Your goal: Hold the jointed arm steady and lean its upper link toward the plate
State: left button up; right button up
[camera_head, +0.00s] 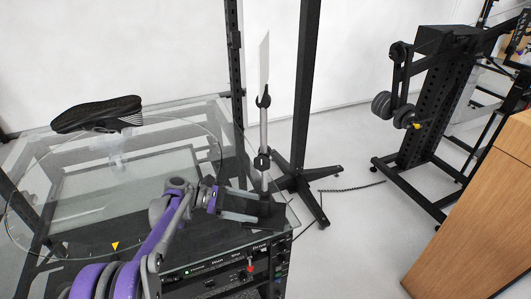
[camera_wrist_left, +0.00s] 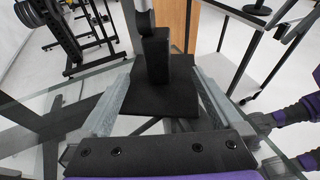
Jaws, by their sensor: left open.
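The jointed arm (camera_head: 264,130) stands upright at the right corner of the glass table. It has a black base, a dark middle joint (camera_head: 262,161), a grey upper link and a black fork holding a thin pale panel. The round clear plate (camera_head: 60,252) lies to its left, with a black shoe (camera_head: 97,114) above a clear support. My left gripper (camera_head: 240,207) is open and low at the jointed arm's base. In the left wrist view, its fingers (camera_wrist_left: 165,110) lie either side of the black base block (camera_wrist_left: 156,62); contact cannot be told.
Black rack equipment (camera_head: 230,270) sits under the glass. Dark upright posts (camera_head: 303,90) stand behind the jointed arm. A weight machine (camera_head: 425,100) and a wooden cabinet (camera_head: 485,215) are at the right. The air above the plate is mostly clear.

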aim_at(261, 208)
pick_arm(q)
jog(key=shift+b+x, duration=0.5)
jog(key=shift+x, duration=1.45)
